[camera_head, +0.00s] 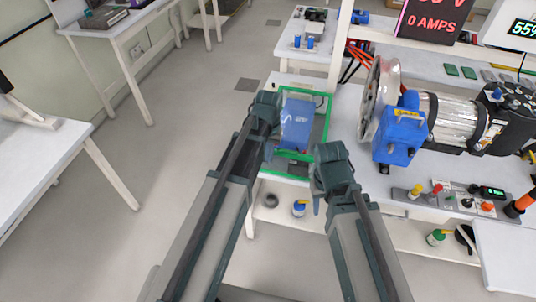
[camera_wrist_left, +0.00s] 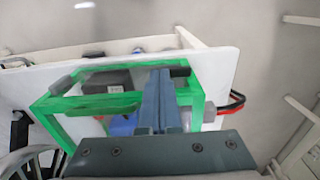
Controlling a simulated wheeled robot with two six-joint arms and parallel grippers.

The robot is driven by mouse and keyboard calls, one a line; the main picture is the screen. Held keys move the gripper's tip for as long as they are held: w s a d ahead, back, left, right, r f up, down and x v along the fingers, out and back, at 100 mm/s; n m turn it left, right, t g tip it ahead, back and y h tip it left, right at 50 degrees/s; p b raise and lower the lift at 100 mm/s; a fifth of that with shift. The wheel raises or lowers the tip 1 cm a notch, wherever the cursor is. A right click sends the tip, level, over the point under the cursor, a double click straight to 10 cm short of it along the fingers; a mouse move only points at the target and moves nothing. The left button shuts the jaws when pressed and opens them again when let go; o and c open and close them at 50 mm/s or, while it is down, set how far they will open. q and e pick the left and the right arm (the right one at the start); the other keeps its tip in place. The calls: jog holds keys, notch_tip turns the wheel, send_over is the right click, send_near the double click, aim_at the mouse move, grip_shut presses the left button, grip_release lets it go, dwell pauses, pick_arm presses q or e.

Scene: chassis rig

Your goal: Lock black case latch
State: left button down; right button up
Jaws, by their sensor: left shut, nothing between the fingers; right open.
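A green frame (camera_head: 325,125) stands on the white bench, with a blue box (camera_head: 297,124) inside it. In the left wrist view the green frame (camera_wrist_left: 95,105) surrounds a dark box (camera_wrist_left: 103,80); I cannot tell whether this is the black case. No latch can be made out clearly. My left gripper (camera_head: 268,150) is at the left side of the frame; its fingers (camera_wrist_left: 161,78) are shut and empty, and hide part of the frame in the wrist view. I cannot tell whether they touch it. My right gripper (camera_head: 318,203) is open, to the right of the frame's near edge.
A blue pump (camera_head: 400,135) and a silver motor (camera_head: 452,115) stand right of the frame. A control strip (camera_head: 455,198) lies in front of them. A lower shelf (camera_head: 280,215) holds small items. Red cables (camera_head: 358,52) hang behind the frame. The floor to the left is clear.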

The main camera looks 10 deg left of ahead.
pick_arm(q)
jog(key=shift+d+f, duration=0.2)
jog(key=shift+d, duration=0.2)
jog(key=shift+a, duration=0.15)
jog(key=shift+a+r, duration=0.3)
jog(key=shift+a, duration=0.35)
jog(key=shift+p, duration=0.3)
